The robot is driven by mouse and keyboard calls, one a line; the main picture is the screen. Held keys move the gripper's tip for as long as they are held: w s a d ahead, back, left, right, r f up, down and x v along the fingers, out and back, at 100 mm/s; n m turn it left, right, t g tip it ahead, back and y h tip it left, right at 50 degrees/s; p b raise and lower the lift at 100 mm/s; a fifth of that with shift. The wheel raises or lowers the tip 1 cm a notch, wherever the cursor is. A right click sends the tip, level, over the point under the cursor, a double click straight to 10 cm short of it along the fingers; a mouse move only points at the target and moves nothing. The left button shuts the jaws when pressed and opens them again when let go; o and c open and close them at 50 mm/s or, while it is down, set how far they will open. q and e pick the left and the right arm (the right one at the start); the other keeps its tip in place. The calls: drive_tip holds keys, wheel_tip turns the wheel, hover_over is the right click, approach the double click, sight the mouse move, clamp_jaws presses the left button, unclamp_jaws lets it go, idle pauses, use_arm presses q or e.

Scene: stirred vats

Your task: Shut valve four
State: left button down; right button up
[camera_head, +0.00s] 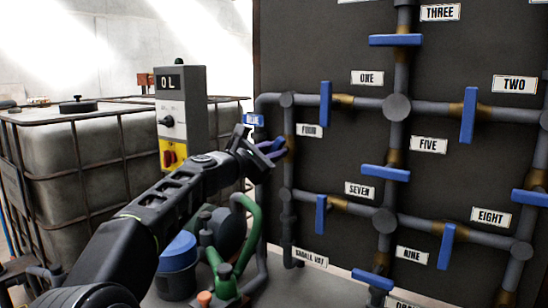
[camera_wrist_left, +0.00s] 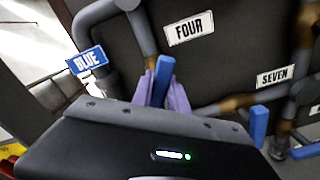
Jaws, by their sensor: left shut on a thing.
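The FOUR label (camera_head: 309,131) is on the dark panel beside a vertical grey pipe (camera_head: 288,170); it also shows in the left wrist view (camera_wrist_left: 188,29). My left gripper (camera_head: 272,148) reaches this pipe from the lower left. In the left wrist view its two lavender fingers (camera_wrist_left: 164,92) are shut on the blue handle of valve four (camera_wrist_left: 162,78), one on each side. The handle's end shows between the fingers. The gripper hides its lower part and most of the valve body, so its angle to the pipe is hard to tell. My right gripper is out of view.
Blue handles of valve one (camera_head: 325,104) and valve seven (camera_head: 320,214) are close by on the panel. A BLUE tag (camera_head: 254,119) hangs at the left pipe. A grey control box (camera_head: 182,110), a caged tank (camera_head: 80,150) and a green-piped pump (camera_head: 228,250) stand left and below.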

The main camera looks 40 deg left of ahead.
use_arm(q)
drive_tip(key=m, duration=0.1)
drive_tip(key=m+b, duration=0.2)
drive_tip(key=shift+d+f+m, duration=0.15)
drive_tip(key=shift+f+m, duration=0.1)
drive_tip(key=shift+m, duration=0.15)
drive_tip(key=m+b, duration=0.2)
drive_tip(key=m, duration=0.1)
drive_tip(key=shift+f+m, duration=0.2)
drive_tip(key=shift+m, duration=0.1)
drive_tip(key=m+b, duration=0.2)
drive_tip(key=m, duration=0.2)
drive_tip(key=shift+d, duration=0.1)
drive_tip(key=c, duration=1.3)
unclamp_jaws()
drive_tip(key=s+b, duration=0.1)
drive_tip(key=s, duration=0.6)
drive_tip(key=shift+s+b, duration=0.3)
drive_tip(key=shift+s, duration=0.1)
